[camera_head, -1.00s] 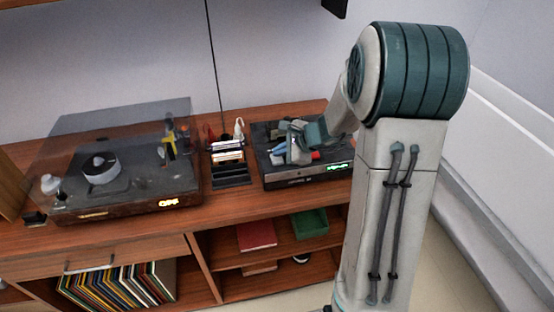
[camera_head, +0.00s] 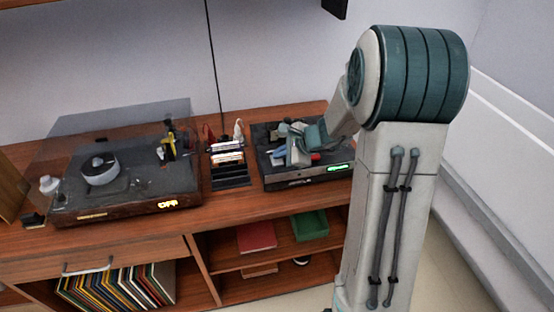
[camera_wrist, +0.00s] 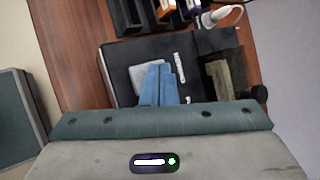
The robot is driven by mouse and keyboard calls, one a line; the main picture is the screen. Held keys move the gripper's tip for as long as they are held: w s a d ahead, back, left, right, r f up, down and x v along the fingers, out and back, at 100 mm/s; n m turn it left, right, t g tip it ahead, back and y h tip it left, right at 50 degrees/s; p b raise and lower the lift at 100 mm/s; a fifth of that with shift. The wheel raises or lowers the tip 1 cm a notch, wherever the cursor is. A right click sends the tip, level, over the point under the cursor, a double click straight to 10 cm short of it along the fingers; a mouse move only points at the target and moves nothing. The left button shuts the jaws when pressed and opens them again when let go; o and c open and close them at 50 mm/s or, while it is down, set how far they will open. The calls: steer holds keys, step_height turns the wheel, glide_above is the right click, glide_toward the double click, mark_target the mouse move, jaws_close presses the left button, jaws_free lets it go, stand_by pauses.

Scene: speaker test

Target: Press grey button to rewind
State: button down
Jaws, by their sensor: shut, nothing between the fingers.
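A black deck (camera_head: 330,176) with a lit green display stands on the right of the wooden cabinet top. In the wrist view its dark top (camera_wrist: 118,72) lies under my gripper. My gripper (camera_wrist: 160,68) is shut and empty, its blue fingers together over a light grey patch (camera_wrist: 146,74) on the deck. I cannot tell whether this patch is the grey button, or whether the fingertips touch it. In the head view my gripper and wrist cover much of the deck's top. A red part (camera_head: 315,156) shows just right of the gripper.
A turntable (camera_head: 75,212) with a clear raised lid stands at the left. A dark rack (camera_head: 231,181) with small items stands between it and the deck. In the wrist view a white plug-like piece (camera_wrist: 222,15) and a black knob (camera_wrist: 259,93) lie near the deck.

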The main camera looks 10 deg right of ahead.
mark_target(280, 161)
steer(key=shift+f, duration=0.2)
steer(key=shift+r, duration=0.1)
stand_by(0.4)
steer(key=shift+r+p, duration=0.45)
steer(key=shift+r, duration=0.35)
steer(key=shift+r+p, duration=1.9)
steer(key=shift+r, duration=0.65)
